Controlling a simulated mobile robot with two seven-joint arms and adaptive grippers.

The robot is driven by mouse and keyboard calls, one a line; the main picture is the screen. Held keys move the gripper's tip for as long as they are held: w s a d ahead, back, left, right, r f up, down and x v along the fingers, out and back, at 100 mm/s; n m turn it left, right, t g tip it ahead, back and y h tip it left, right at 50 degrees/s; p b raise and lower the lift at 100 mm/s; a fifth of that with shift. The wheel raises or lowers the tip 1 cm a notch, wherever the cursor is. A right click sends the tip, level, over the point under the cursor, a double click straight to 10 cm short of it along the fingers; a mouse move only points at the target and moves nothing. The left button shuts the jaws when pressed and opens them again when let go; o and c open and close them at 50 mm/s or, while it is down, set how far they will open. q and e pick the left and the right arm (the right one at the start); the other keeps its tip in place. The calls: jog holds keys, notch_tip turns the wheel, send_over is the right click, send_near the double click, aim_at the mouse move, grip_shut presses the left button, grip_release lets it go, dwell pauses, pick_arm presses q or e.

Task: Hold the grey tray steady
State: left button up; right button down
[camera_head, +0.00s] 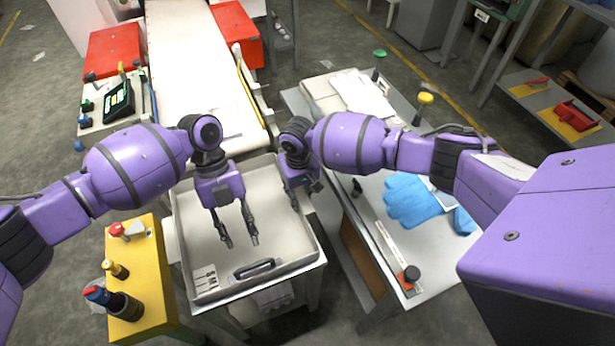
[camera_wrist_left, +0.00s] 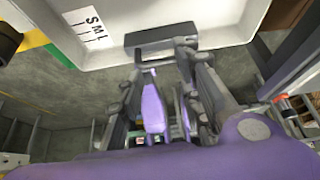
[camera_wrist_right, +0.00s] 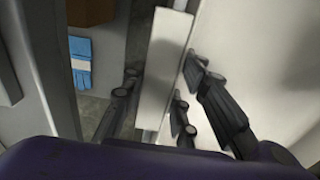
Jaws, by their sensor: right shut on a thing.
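The grey tray (camera_head: 275,222) sits level at the end of the conveyor, with no loose objects visible in it. My right gripper (camera_head: 306,200) is at the tray's right wall. In the right wrist view its fingers (camera_wrist_right: 160,80) lie either side of that wall (camera_wrist_right: 165,70), shut on it.
A yellow control box (camera_head: 140,270) with buttons stands close left of the tray. The white conveyor (camera_head: 195,80) runs behind it, between red boxes (camera_head: 114,50).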

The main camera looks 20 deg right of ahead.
aim_at(254, 264)
pick_arm(q)
jog(key=s+r+n+t, duration=0.3)
jog(key=r+n, duration=0.3)
jog(key=n, duration=1.1)
jog(key=shift+n, duration=0.3)
jog(key=x, duration=1.2)
jog(key=shift+w+d, duration=0.2)
jog(key=shift+d, duration=0.1)
grip_shut()
